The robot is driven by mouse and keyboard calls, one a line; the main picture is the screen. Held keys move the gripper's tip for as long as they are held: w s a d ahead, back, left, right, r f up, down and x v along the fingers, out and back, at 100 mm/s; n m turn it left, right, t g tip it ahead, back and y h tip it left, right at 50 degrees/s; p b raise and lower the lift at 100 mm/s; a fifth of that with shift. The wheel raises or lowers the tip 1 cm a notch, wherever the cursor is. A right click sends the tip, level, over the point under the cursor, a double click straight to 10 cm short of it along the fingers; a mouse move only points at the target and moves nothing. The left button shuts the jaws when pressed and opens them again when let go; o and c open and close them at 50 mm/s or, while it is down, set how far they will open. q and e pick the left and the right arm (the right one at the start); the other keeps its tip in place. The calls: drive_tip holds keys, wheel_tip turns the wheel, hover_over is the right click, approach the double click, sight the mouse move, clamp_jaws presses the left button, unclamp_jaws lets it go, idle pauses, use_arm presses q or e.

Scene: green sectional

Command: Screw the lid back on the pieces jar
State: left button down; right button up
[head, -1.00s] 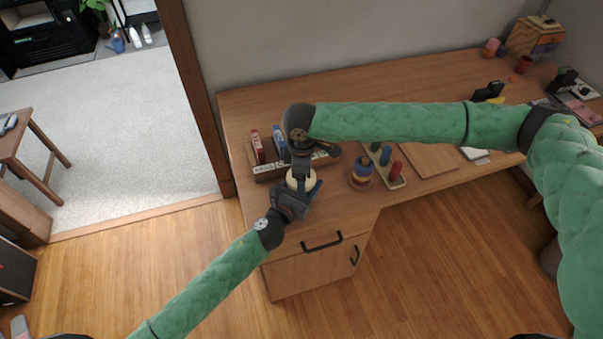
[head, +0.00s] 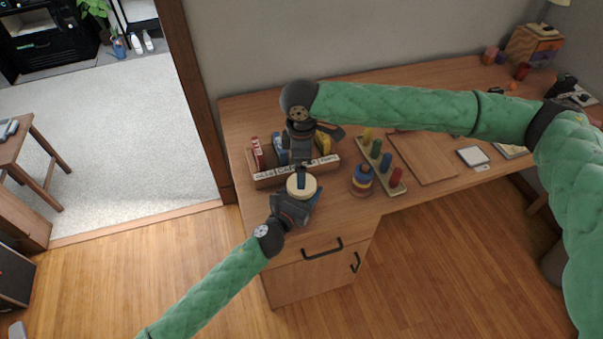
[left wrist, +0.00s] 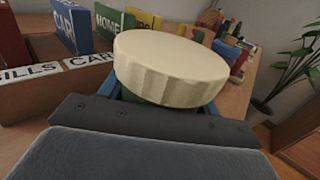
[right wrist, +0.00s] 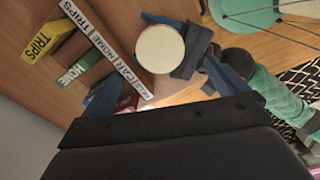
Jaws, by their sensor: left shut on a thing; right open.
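The pieces jar stands upright near the desk's front left edge; a little of its green body (left wrist: 150,103) shows under the lid in the left wrist view. The round cream lid (head: 309,188) sits on top of the jar and also shows in the left wrist view (left wrist: 170,65) and the right wrist view (right wrist: 160,49). My left gripper (head: 296,204) is shut around the jar below the lid. My right gripper (head: 301,165) is open and empty above the lid, pointing down. The lid's whole round top shows in the right wrist view. The thread is hidden.
A wooden card box (head: 270,179) with labelled dividers stands just behind the jar. A ring stacker (head: 362,181) and a peg board (head: 395,188) stand to its right. A wooden board (head: 425,160) lies farther right. The desk's front edge is close.

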drive_tip(key=shift+r, duration=2.05)
use_arm(q)
drive_tip(key=shift+c, duration=1.3)
unclamp_jaws()
drive_tip(key=b+v, duration=0.2)
drive_tip(key=v, duration=0.4)
drive_tip(key=shift+s+a+f, duration=0.1)
drive_tip(key=shift+f, duration=0.05)
drive_tip(key=shift+v, duration=0.8)
use_arm(e)
drive_tip(key=shift+f, duration=1.15)
